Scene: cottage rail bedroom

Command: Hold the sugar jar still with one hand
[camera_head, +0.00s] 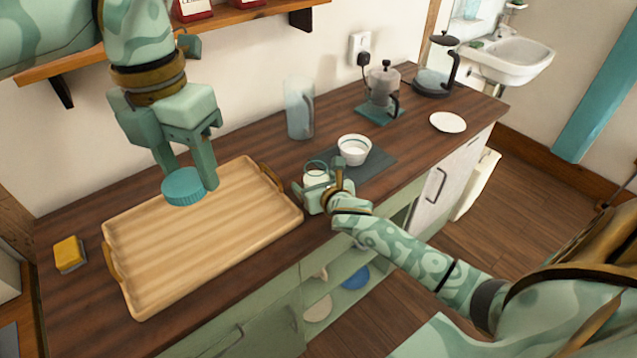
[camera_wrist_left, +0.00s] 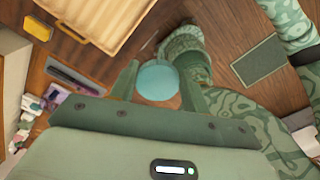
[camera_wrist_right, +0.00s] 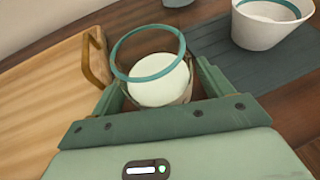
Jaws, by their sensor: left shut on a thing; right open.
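The sugar jar (camera_head: 316,168) stands on the wooden counter just right of the tray, uncovered, with a teal rim. In the right wrist view, the jar (camera_wrist_right: 160,86) shows white contents and sits between the fingers of my right gripper (camera_wrist_right: 155,95). That gripper is open around the jar; whether either finger touches it I cannot tell. The jar's lower part is hidden by the gripper in the head view. My left gripper (camera_head: 188,175) is shut on a round teal lid (camera_head: 183,188) and holds it above the tray. The lid (camera_wrist_left: 158,82) also shows in the left wrist view.
A wooden tray (camera_head: 200,245) with raised handles fills the left of the counter. A white bowl (camera_head: 354,150) on a dark mat (camera_head: 378,168), a clear pitcher (camera_head: 299,108) and a French press (camera_head: 383,88) stand behind and right of the jar. A yellow sponge (camera_head: 69,253) lies far left.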

